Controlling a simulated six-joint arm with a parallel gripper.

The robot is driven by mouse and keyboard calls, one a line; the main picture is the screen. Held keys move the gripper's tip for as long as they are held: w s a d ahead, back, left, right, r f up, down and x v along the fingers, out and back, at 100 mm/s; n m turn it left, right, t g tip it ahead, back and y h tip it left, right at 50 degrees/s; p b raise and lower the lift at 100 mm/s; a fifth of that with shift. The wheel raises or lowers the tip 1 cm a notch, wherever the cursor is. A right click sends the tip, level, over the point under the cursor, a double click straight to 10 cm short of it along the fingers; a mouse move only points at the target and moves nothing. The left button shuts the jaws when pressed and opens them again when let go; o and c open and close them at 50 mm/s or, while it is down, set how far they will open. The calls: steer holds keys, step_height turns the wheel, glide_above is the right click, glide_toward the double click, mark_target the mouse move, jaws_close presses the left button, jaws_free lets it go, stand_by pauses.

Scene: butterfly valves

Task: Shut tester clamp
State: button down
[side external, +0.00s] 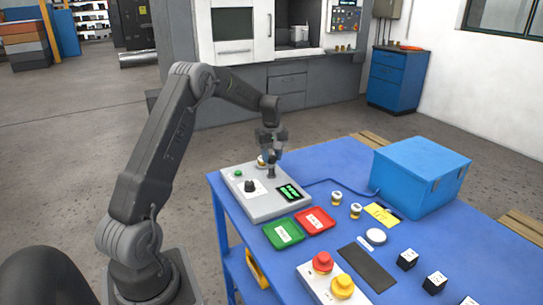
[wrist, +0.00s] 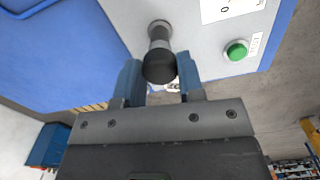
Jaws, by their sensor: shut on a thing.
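The tester (side external: 262,207) is a light grey box on the blue table. It carries a black dial (side external: 249,186), a green button (side external: 238,174) and a lit green display (side external: 288,192). My gripper (side external: 271,158) points down over the tester's back edge. In the wrist view its blue fingers (wrist: 158,70) are shut on the black knob of the clamp handle (wrist: 159,68), one on each side. A grey stem runs from the knob towards the tester. A small white and brass valve (side external: 261,161) is partly hidden beside the gripper. The clamp's pressing end is hard to make out.
A green tray (side external: 283,233) and a red tray (side external: 315,221) lie in front of the tester. Two small valves (side external: 337,197) stand to the right, near a blue box (side external: 420,175). A button box (side external: 333,280) sits at the front. A blue cable (side external: 335,182) runs behind.

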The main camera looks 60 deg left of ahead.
mark_target(271, 157)
steer(key=n, duration=0.4)
steer(key=shift+r+n, duration=0.1)
steer(key=shift+n, duration=2)
steer(key=c, duration=0.7)
jaws_free()
steer(key=shift+c, duration=0.2)
step_height(271, 157, up, 14)
